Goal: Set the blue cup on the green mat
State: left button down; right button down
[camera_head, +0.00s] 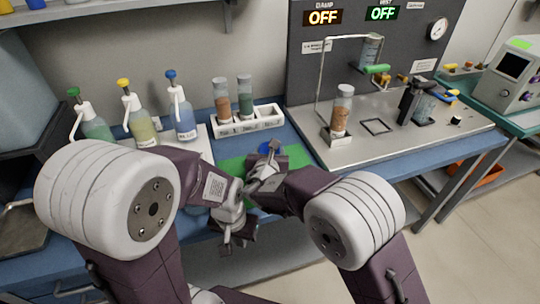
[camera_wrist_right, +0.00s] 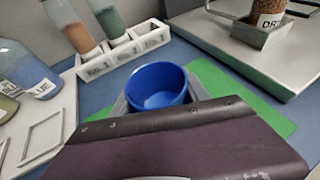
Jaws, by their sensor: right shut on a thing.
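The blue cup (camera_wrist_right: 157,86) is open at the top and looks upright in the right wrist view. My right gripper has its grey fingers on either side of the cup and is shut on it. In the head view only a bit of the cup (camera_head: 265,148) shows past my right gripper (camera_head: 270,160). The green mat (camera_head: 232,168) lies on the blue bench, partly hidden by my arms. In the right wrist view the mat (camera_wrist_right: 262,118) spreads behind and right of the cup; whether the cup touches it I cannot tell. My left gripper (camera_head: 238,240) hangs at the bench's front edge, fingers apart, empty.
A white rack (camera_head: 262,122) with two filled vials stands behind the mat. Several wash bottles (camera_head: 182,112) stand at the left on a pale tray. A metal apparatus plate (camera_head: 400,135) with a vial (camera_head: 341,110) is at the right.

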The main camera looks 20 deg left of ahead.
jog(key=shift+w+f, duration=0.1)
jog(key=shift+f, duration=0.2)
jog(key=shift+f, duration=0.15)
jog(key=c, duration=0.6)
grip_release()
jog(key=shift+o, duration=0.2)
